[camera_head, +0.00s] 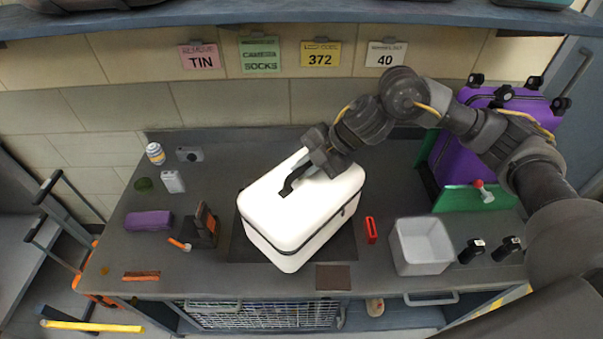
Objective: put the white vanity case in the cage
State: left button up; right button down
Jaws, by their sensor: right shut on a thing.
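The white vanity case (309,211) sits in the middle of the dark counter, turned at an angle, over a darker inset area. A black handle shows on its top. My right gripper (298,181) is at this handle, shut on it from above. Whether the case touches the counter is hard to tell. The cage (262,315) has a wire mesh front and is below the counter's front edge; its inside is mostly hidden. My left gripper is not in view.
A light grey bin (422,245) stands right of the case. A purple case (149,221), a brown holder (204,226) and small items lie to the left. A purple suitcase (456,160) stands at the right. A shelf (300,12) crosses the top.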

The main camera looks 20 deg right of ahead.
jog(key=s+r, duration=0.1)
jog(key=r, duration=0.1)
jog(key=s+r+b, duration=0.1)
jog(key=s+r, duration=0.1)
jog(key=shift+s+r, duration=0.2)
jog(key=shift+r, duration=0.05)
jog(key=s+r+b, duration=0.2)
jog(key=s+r, duration=0.2)
jog(key=s, duration=0.5)
